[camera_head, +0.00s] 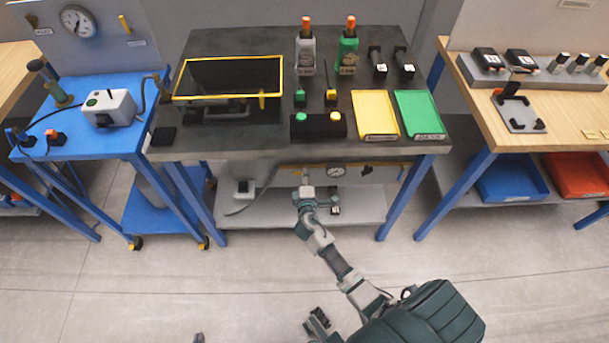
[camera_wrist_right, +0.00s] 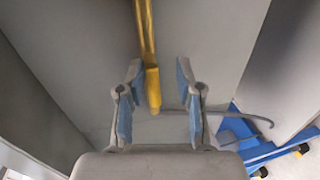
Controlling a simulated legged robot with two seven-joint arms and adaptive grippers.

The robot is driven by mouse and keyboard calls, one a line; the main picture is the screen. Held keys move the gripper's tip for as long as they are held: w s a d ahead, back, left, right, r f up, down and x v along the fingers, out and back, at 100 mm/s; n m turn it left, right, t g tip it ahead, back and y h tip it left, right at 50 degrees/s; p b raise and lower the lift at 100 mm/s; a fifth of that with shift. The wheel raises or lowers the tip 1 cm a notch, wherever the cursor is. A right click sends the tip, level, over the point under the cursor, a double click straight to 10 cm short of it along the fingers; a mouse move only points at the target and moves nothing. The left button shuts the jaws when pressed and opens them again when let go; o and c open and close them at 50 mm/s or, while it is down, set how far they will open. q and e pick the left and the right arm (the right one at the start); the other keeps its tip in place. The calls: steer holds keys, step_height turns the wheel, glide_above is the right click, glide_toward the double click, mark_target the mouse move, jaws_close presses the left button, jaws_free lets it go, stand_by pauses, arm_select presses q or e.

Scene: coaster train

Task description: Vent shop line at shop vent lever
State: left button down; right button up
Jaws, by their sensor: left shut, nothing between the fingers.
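A yellow lever (camera_wrist_right: 147,45) shows in the right wrist view, its rounded end between the fingers of my right gripper (camera_wrist_right: 160,72). The fingers are open, with a gap on both sides of the lever. In the head view my right gripper (camera_head: 306,179) is under the front edge of the dark middle table, at the grey panel with a yellow line (camera_head: 288,166) and a round gauge (camera_head: 336,170). The gripper partly hides that spot. A small grey tip at the bottom edge looks like my left gripper (camera_head: 198,338); it is shut, empty and far from the panel.
The dark table (camera_head: 230,45) carries a yellow-framed tray, bottles and yellow and green mats. Its blue legs (camera_head: 408,195) flank the panel, above a low shelf (camera_head: 260,208). A blue cart (camera_head: 160,208) stands at left. The floor in front is clear.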

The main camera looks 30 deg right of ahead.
arm_select(q)
steer(key=shift+s, duration=0.1)
arm_select(e)
steer(key=v, duration=1.1)
steer(key=shift+s+a, duration=0.15)
steer(key=shift+s, duration=0.25)
